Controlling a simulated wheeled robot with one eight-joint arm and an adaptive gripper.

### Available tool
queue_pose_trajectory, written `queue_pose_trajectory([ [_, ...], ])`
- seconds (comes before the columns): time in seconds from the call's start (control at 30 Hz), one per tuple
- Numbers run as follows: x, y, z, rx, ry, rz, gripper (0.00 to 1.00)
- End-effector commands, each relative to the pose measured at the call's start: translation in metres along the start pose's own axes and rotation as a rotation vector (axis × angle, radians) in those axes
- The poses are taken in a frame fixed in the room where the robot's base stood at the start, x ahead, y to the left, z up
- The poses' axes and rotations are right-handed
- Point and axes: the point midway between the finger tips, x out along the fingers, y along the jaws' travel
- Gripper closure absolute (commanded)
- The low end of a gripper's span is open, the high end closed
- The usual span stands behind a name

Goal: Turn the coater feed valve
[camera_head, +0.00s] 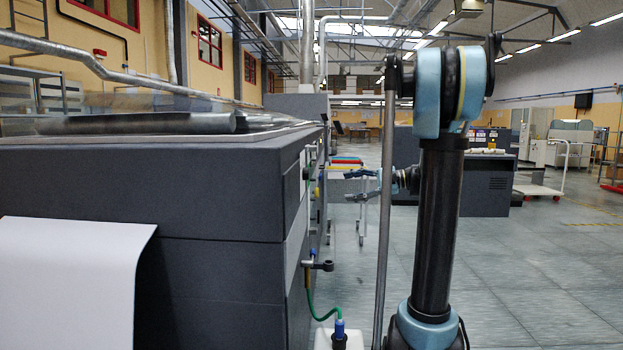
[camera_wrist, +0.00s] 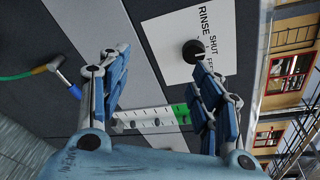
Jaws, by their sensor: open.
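In the wrist view a white label plate (camera_wrist: 165,42) reads RINSE and SHUT, with a third word partly hidden, probably FEED. A round black knob (camera_wrist: 193,50) projects from it, likely the end of the coater feed valve's handle. My gripper (camera_wrist: 158,62) is open and empty, its blue fingers spread in front of the panel. The right fingertip overlaps the knob's lower edge in the picture; I cannot tell whether they touch. In the head view my gripper (camera_head: 358,185) is right of the dark machine's side, which shows a small black fitting (camera_head: 307,173).
A black lever (camera_head: 318,265) juts from the machine lower down, above a green hose (camera_head: 318,312) running to a white container (camera_head: 326,341). The wrist view shows a white strip with a green block (camera_wrist: 180,110) between my fingers. Open floor (camera_head: 560,260) lies right.

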Motion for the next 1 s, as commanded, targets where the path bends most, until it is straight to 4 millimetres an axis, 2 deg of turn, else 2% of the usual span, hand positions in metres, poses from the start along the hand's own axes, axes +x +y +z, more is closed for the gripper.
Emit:
queue_pose_trajectory([
  [0.1, -0.012, -0.022, -0.016, 0.026, -0.046, -0.074, 0.41],
  [0.2, -0.020, -0.034, -0.024, 0.039, -0.074, -0.118, 0.41],
  [0.43, -0.021, -0.043, -0.029, 0.049, -0.100, -0.150, 0.41],
  [0.57, -0.007, -0.045, -0.027, 0.049, -0.102, -0.148, 0.41],
  [1.0, 0.063, -0.055, -0.020, 0.048, -0.101, -0.147, 0.41],
])
